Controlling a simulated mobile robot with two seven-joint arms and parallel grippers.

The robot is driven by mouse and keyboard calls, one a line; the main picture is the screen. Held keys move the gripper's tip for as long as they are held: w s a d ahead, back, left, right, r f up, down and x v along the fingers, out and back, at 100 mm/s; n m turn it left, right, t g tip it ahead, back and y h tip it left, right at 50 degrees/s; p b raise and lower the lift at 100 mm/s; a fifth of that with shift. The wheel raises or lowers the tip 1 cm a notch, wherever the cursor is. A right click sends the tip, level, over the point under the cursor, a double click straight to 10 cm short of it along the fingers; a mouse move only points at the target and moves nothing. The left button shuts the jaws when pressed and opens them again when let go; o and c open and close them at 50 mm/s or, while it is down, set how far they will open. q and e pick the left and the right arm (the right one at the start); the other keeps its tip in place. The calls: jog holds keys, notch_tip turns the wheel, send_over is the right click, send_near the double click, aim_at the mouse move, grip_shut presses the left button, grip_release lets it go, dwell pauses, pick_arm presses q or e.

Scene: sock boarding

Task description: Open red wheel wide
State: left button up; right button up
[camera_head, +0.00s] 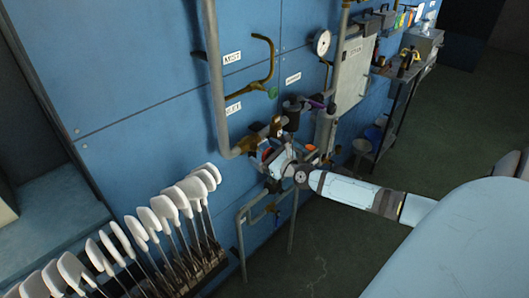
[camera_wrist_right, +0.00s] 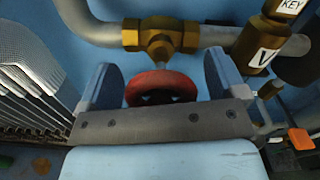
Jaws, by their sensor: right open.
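The red wheel (camera_wrist_right: 160,86) sits below a brass valve body (camera_wrist_right: 158,36) on a grey pipe in the right wrist view. In the head view only a small red part of the wheel (camera_head: 266,154) shows beside my right gripper; the rest is hidden behind it. My right gripper (camera_wrist_right: 160,82) is open, with one blue finger on each side of the wheel. Gaps show between the fingers and the rim, so I see no grip on it. The wheel's lower part is hidden by the gripper's grey crossbar. My left gripper is not in view.
White sock boards (camera_head: 160,215) stand in a row at the lower left. A grey pipe (camera_head: 215,80) runs down the blue wall. A brass fitting tagged V (camera_wrist_right: 262,45) and an orange part (camera_wrist_right: 301,139) lie right of the gripper. Open floor is at right.

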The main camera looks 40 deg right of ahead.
jog(key=shift+w, duration=0.1)
jog(key=c, duration=0.9)
